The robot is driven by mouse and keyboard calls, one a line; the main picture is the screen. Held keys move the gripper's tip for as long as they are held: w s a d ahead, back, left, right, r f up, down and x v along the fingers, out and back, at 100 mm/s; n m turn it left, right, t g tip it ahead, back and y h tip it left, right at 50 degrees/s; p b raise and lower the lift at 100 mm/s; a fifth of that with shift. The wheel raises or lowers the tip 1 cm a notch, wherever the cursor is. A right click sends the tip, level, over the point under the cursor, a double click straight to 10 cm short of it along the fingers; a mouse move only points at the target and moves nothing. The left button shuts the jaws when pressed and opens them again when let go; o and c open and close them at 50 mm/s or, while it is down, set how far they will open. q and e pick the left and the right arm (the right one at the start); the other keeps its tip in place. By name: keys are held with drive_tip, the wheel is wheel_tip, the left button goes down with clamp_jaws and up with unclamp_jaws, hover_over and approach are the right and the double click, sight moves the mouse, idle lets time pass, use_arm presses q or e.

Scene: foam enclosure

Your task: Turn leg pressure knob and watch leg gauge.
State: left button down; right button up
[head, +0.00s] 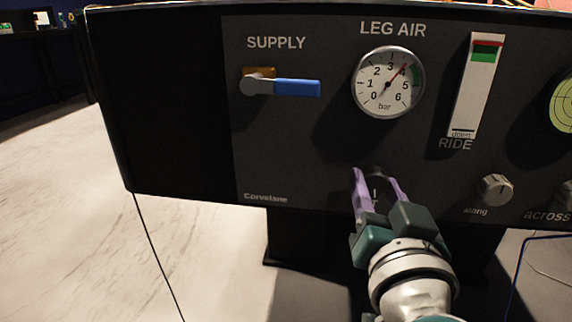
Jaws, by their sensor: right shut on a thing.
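The leg pressure knob (376,174) is a dark knob on the black panel, below the leg gauge. My right gripper (377,188) has its two purple fingers on either side of it and is shut on it. The fingers and the gripper body partly hide the knob. The leg gauge (387,82) is a white round dial marked "LEG AIR" and "bar", with a scale up to 6. Its red needle points up and right, close to the 4, at the near end of a green band. My left gripper is not in view.
A supply valve with a blue lever (297,88) lying level is at the panel's left. The ride indicator (476,85) stands right of the gauge. A grey "along" knob (495,190) is right of my gripper. A green round level (564,102) is cut off at the right edge.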

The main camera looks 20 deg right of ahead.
clamp_jaws()
drive_tip(key=shift+m, duration=0.3)
drive_tip(key=shift+m, duration=3.1)
drive_tip(key=shift+h, duration=0.3)
drive_tip(key=o, duration=1)
unclamp_jaws()
drive_tip(key=shift+o, duration=0.2)
drive_tip(key=shift+s+a, duration=0.1)
